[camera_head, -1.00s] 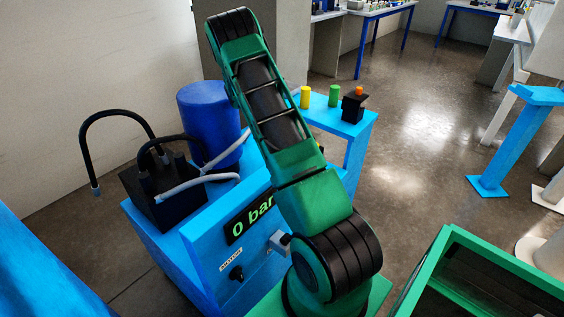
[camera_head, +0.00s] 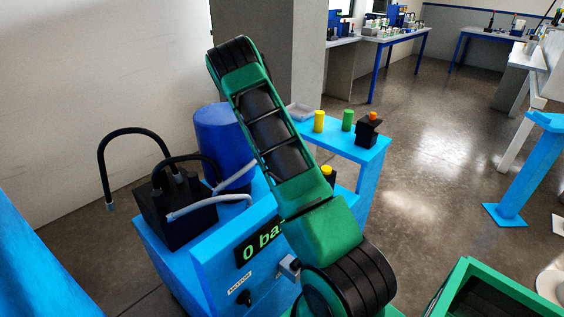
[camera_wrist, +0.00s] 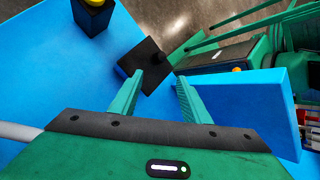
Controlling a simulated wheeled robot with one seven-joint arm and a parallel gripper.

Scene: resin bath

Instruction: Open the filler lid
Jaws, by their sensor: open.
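In the wrist view a black square plate with a small dark knob, which looks like the filler lid (camera_wrist: 137,62), lies on the blue machine top (camera_wrist: 50,80). It looks shut. My gripper (camera_wrist: 158,92) is open, with its two green fingers apart and nothing between them. The left fingertip overlaps the plate's near edge in the picture; I cannot tell whether they touch. In the head view my arm covers this spot, and neither the lid nor the fingers can be made out.
In the head view a blue drum (camera_head: 222,145) and a black box with hoses (camera_head: 175,215) stand left of my arm. A "0 bar" display (camera_head: 258,245) faces front. A blue side table (camera_head: 350,140) carries small containers.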

